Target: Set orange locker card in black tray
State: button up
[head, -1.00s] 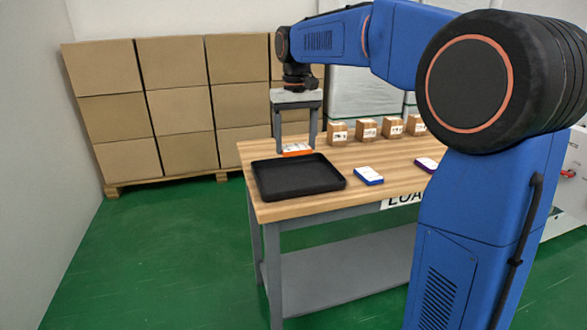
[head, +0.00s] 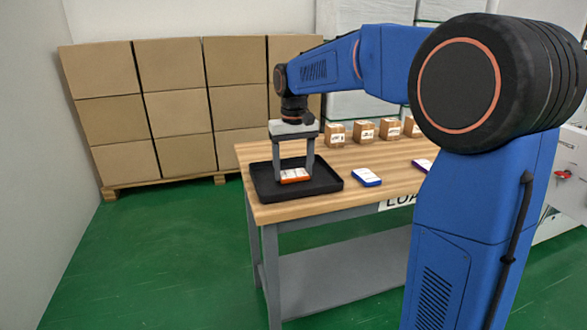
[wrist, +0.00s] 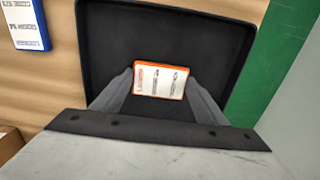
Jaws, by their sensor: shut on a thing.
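The orange locker card (head: 295,176) has a white printed face and an orange edge. My gripper (head: 294,178) is shut on it, one finger at each side. The card is over the inside of the black tray (head: 262,196), a shallow rimmed tray at the left end of the wooden table. In the wrist view the card (wrist: 160,80) is between the fingers, with the black tray (wrist: 215,30) around and beneath it. I cannot tell whether the card touches the tray floor.
A blue-edged card (head: 367,177) lies on the table right of the tray, and a purple-edged card (head: 421,165) is further right. Several small brown boxes (head: 363,131) stand along the back edge. Large stacked cartons (head: 180,100) are behind the table.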

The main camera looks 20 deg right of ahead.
aim_at(294, 174)
jog(key=o, duration=1)
jog(key=shift+f, duration=0.1)
notch_tip(294, 174, up, 12)
jog(key=s+d+f+t, duration=0.1)
jog(key=s+d+f, duration=0.15)
jog(key=s, duration=0.65)
jog(key=s+d+f+t, duration=0.1)
jog(key=s+f, duration=0.2)
jog(key=s, duration=0.6)
jog(key=shift+s+d+f+t, duration=0.35)
jog(key=shift+s+f+t, duration=0.1)
jog(key=shift+s+f, duration=2.1)
jog(key=shift+s+d+f+t, duration=0.3)
jog(key=shift+s+f+t, duration=0.2)
jog(key=shift+s+f, duration=2.05)
jog(key=shift+s+d+f+t, duration=0.4)
jog(key=shift+s+f, duration=1.7)
jog(key=shift+s, duration=0.8)
